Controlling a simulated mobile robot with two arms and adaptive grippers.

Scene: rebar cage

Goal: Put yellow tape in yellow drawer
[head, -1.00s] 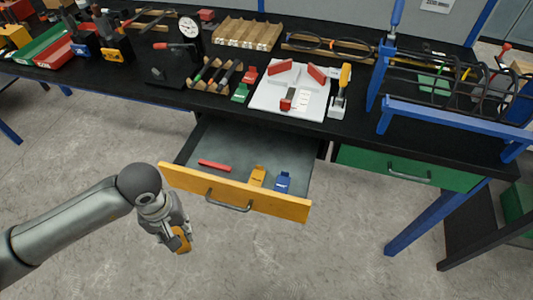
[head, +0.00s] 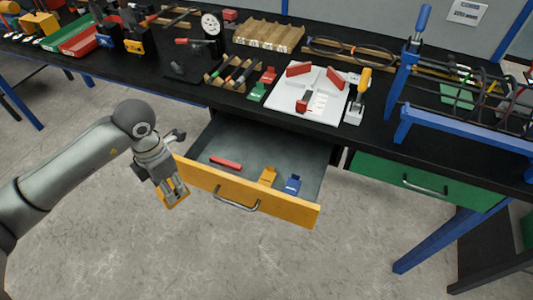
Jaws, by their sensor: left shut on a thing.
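The yellow drawer (head: 285,206) stands pulled open below the workbench, with a yellow front and a grey inside. My left gripper (head: 175,192) is shut on a yellow piece, likely the yellow tape (head: 171,197), which its fingers partly cover. It is just left of the drawer front's left end, outside the drawer; its exact height is hard to tell. Inside the drawer lie a red bar (head: 226,163), a yellow-orange piece (head: 268,177) and a blue piece (head: 293,184). My right gripper is not in view.
The black workbench (head: 345,137) above holds a white board (head: 325,108), a dial gauge (head: 211,25), a wooden rack (head: 268,36) and a blue-framed rebar cage (head: 465,136). A green drawer (head: 440,187) at right is shut. The floor in front is clear.

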